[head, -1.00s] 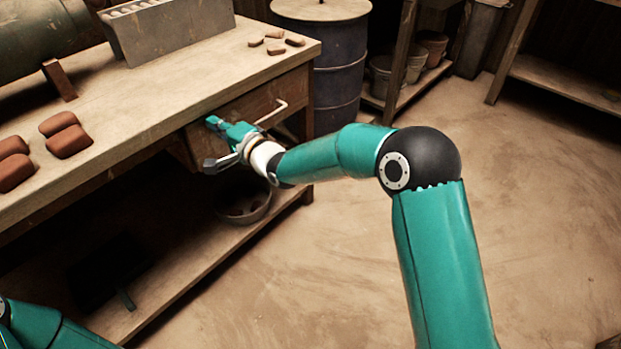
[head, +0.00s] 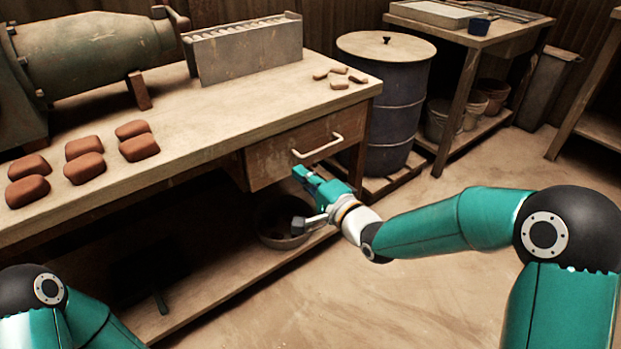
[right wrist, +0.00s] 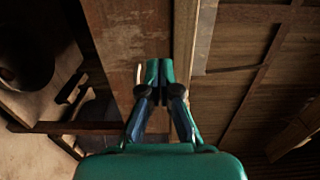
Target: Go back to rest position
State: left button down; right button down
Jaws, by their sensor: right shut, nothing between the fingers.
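My right gripper (head: 304,192) is shut and empty, in front of and just below the wooden drawer (head: 275,160) of the workbench. It appears apart from the drawer's pale handle (head: 318,147). In the right wrist view, the two fingers (right wrist: 160,72) are together at their tips with nothing between them. Part of my left arm shows at the lower left of the head view, bent at a black joint; the left gripper is out of the picture.
The workbench (head: 215,120) carries several red-brown tiles (head: 84,168), a grey rack (head: 245,50) and a green machine (head: 85,55). A bowl (head: 280,222) sits on its lower shelf. A blue barrel (head: 388,100) stands beyond the drawer. The floor (head: 400,290) at the right is clear.

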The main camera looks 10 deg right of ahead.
jog(key=s+d+f+g+h, duration=0.1)
jog(key=s+f+g, duration=0.15)
jog(key=f, duration=0.65)
jog(key=s+d+f+m+g+h, duration=0.15)
jog(key=s+f, duration=0.25)
jog(key=f, duration=0.4)
jog(key=s+d+f+g+h, duration=0.15)
jog(key=s+f, duration=0.25)
jog(key=f, duration=0.5)
jog(key=s+f+n+g, duration=0.5)
jog(key=s+f, duration=0.1)
jog(key=s, duration=0.5)
jog(key=s+f+n+g, duration=0.5)
jog(key=s+f+n, duration=0.1)
jog(key=s, duration=0.5)
notch_tip(320, 180, up, 37)
jog(key=p, duration=3.6)
jog(key=shift+f+n, duration=0.15)
jog(key=shift+n, duration=0.3)
jog(key=shift+w, duration=0.1)
